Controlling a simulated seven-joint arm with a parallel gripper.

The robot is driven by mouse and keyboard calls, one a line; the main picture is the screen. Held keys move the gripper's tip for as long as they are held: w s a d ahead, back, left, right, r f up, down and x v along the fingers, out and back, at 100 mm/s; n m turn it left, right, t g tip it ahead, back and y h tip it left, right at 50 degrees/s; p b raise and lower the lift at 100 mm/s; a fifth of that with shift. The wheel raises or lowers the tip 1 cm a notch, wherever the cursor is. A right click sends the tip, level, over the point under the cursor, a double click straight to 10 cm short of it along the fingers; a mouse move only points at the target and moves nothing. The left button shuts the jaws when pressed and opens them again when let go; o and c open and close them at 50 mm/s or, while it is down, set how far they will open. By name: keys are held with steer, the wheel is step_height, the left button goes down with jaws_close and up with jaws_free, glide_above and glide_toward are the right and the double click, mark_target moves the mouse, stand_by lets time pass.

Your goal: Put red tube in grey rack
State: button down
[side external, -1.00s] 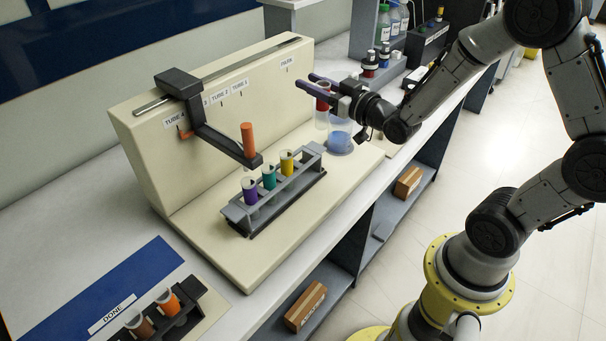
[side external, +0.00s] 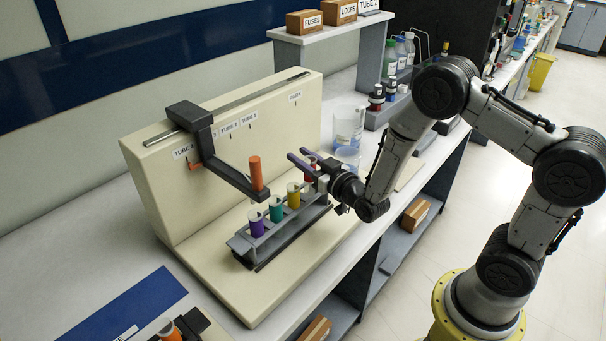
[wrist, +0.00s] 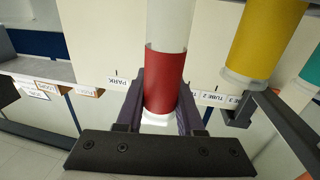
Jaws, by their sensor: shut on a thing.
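My gripper (side external: 298,155) is shut on the red tube (side external: 310,174), which is largely hidden by the fingers in the side view. In the wrist view the red tube (wrist: 165,82) sits between the purple fingers. The grey rack (side external: 241,243) stands on the cream base, with purple (side external: 257,225), teal (side external: 276,211) and yellow (side external: 293,197) tubes in a row. The red tube is at the rack's far right end, beside the yellow tube. I cannot tell whether its lower end is inside the rack.
A dark overhanging arm with an orange rod (side external: 256,174) hangs close over the rack's left part. The cream back panel (side external: 155,200) rises behind. Clear beakers (side external: 347,124) stand to the right. The cream base in front of the rack is clear.

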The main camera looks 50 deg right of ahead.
mark_target(302, 184)
steer(key=shift+f, duration=2.1)
steer(key=shift+f, duration=0.2)
steer(key=c, duration=0.5)
jaws_free()
steer(key=shift+c, duration=0.2)
steer(key=shift+r, duration=0.2)
